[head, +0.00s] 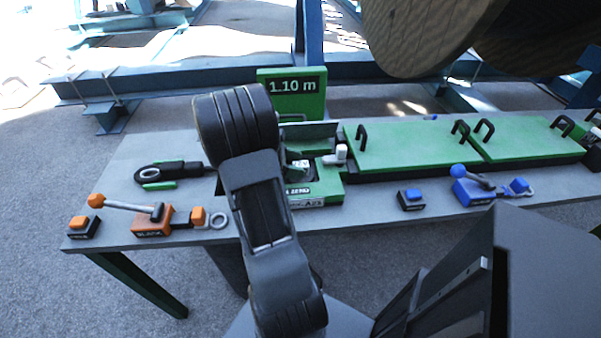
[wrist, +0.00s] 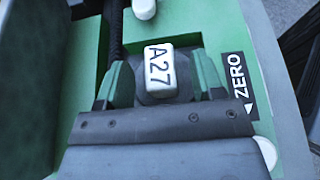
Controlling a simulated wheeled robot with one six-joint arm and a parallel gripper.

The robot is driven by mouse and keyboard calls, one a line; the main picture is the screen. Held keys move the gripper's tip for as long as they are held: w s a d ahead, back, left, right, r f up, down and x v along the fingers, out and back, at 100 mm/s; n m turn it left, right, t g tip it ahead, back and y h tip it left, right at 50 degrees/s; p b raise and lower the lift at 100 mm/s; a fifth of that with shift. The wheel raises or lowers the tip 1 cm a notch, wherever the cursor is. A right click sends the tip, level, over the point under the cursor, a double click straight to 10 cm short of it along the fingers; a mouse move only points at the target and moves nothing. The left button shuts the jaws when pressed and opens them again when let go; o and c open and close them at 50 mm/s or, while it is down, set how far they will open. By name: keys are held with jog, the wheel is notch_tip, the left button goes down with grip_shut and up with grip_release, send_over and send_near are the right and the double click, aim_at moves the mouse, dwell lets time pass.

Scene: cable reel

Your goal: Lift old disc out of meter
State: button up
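The green meter (head: 327,190) stands on the table, partly hidden behind my arm in the head view. In the wrist view its green body (wrist: 85,60) surrounds a dark recess. The disc (wrist: 152,96) is dark and sits in this recess, under a white block-shaped top marked A27 (wrist: 160,70). My gripper (wrist: 162,78) is over the meter, with one green finger on each side of the white top. Gaps show between the fingers and the white top. Whether the fingers touch the dark disc below is unclear. The head view hides the fingertips.
A display (head: 291,87) reading 1.10 m stands behind the meter. Green covers (head: 410,148) with black handles lie to the right. An orange lever unit (head: 152,222) is at left and a blue one (head: 470,188) at right. A large wooden reel (head: 430,35) hangs above.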

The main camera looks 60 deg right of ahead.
grip_shut()
dwell(0.4)
jog(key=shift+r, duration=0.1)
